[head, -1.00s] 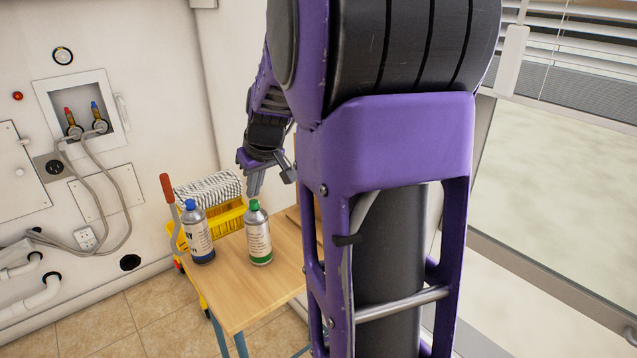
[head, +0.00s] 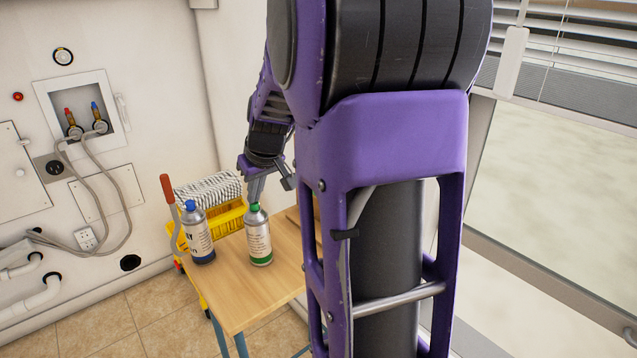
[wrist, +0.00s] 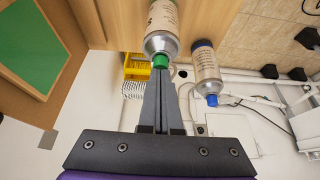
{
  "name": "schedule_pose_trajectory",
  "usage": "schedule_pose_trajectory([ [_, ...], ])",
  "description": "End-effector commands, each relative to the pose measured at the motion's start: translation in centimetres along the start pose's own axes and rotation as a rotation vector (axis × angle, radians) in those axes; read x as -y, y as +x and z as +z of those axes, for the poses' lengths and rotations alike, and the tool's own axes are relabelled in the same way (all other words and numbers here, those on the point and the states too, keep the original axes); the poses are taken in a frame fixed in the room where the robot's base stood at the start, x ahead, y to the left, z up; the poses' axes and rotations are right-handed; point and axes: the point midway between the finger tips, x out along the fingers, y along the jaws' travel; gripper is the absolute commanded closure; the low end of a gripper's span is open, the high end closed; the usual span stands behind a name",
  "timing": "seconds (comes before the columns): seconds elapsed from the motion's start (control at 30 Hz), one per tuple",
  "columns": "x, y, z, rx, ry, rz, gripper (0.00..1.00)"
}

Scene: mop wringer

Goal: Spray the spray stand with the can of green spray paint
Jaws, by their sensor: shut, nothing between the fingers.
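The can of green spray paint (head: 258,240) stands upright on the wooden table, with a green cap and a green band at its base. In the wrist view the can (wrist: 162,22) is straight beyond my fingers. My gripper (head: 255,198) points down with its fingers together and empty. The fingertips (wrist: 160,72) are at the green cap; I cannot tell whether they touch it. A wood-framed green panel (wrist: 38,50) at the upper left of the wrist view may be the spray stand. In the head view my arm hides much of that side.
A blue-capped can (head: 199,238) stands just left of the green one on the table (head: 240,295). Behind is a yellow mop wringer (head: 229,214) with a mop head (head: 205,190) and a red handle (head: 167,188). The table's front part is clear.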

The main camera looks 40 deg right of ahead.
Motion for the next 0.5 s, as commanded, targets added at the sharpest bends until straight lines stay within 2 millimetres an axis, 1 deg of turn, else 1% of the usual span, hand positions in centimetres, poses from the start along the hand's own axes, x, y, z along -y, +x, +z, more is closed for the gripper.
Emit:
schedule_pose_trajectory([
  [0.1, 0.0, -1.1, -0.5, -0.001, -0.001, 0.0, 1.0],
  [0.5, 0.0, -4.0, -2.0, -0.002, -0.001, 0.001, 1.0],
])
